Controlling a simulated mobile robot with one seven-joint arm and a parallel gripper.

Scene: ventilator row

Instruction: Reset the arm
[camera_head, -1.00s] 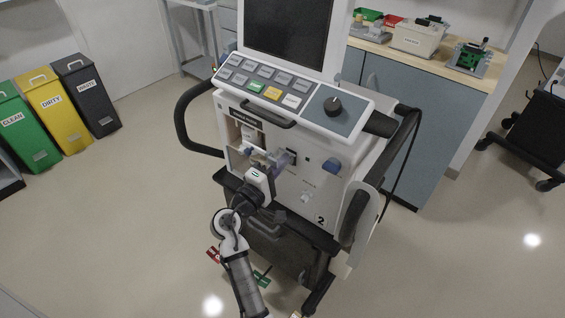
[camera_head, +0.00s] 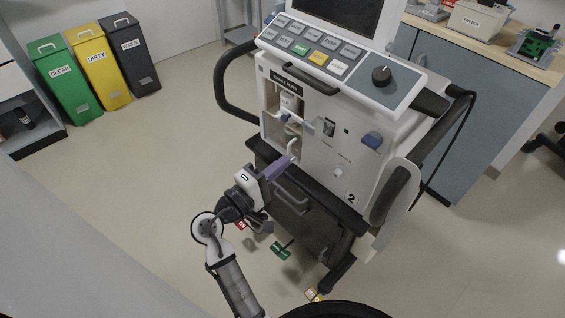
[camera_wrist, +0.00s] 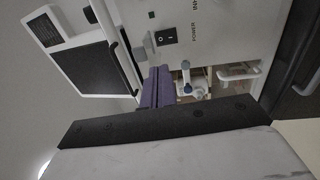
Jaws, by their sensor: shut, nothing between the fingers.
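My gripper (camera_head: 286,161) is in front of the lower left of the ventilator's front panel, with its purple fingers closed and nothing held. In the wrist view the closed purple fingers (camera_wrist: 157,88) show in front of the ventilator's white face and power switch (camera_wrist: 165,38). The ventilator (camera_head: 318,150), marked 2, stands on its dark cart. Its open recess (camera_head: 284,105) at the left of the front holds small white and blue parts. I cannot tell whether the fingertips touch the machine.
A black handle loop (camera_head: 222,85) juts out at the ventilator's left. Green, yellow and black bins (camera_head: 95,72) stand at the back left. A counter (camera_head: 480,45) with trays is at the back right. Small coloured tags (camera_head: 281,251) lie low by the cart. Floor at the left is clear.

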